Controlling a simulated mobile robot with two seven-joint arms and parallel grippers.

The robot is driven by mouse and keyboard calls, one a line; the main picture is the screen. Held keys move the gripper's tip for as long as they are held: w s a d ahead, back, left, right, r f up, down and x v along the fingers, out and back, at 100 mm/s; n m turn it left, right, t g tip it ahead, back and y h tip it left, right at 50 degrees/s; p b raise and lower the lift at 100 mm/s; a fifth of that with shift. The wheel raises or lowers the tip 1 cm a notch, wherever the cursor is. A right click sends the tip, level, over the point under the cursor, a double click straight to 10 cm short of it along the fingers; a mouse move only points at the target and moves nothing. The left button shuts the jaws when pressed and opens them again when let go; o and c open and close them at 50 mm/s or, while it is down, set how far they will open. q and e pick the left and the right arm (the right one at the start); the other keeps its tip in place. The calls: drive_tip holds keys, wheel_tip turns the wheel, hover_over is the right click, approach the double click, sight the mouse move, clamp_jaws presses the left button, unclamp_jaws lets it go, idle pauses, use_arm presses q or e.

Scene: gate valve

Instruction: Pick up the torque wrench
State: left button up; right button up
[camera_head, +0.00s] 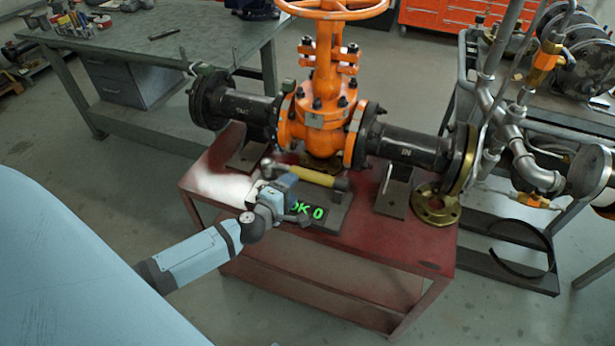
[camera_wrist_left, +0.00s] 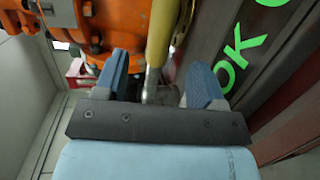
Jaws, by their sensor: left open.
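The torque wrench (camera_head: 312,176) has a yellow handle and lies on a dark stand at the front of the red table, below the orange valve. My left gripper (camera_head: 283,196) is beside the wrench's left end in the head view. In the left wrist view, its two blue-grey fingers (camera_wrist_left: 158,72) are open and apart. The wrench's yellow handle (camera_wrist_left: 157,35) and a metal shaft show in the space between them, without clear contact on either finger. My right gripper is not in view.
The orange gate valve (camera_head: 322,110) with black pipes stands on the red table (camera_head: 400,240) just behind the wrench. A green "OK 0" display (camera_head: 306,212) is close to the gripper. A brass flange ring (camera_head: 436,207) lies to the right. The table's front right is clear.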

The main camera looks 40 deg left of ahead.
sight(304, 177)
use_arm(q)
drive_tip(key=w, duration=0.2)
drive_tip(key=w+f+b, duration=0.1)
drive_tip(key=w, duration=0.4)
drive_tip(key=shift+w+f, duration=0.15)
drive_tip(key=shift+w, duration=0.05)
drive_tip(key=shift+c, duration=0.4)
clamp_jaws()
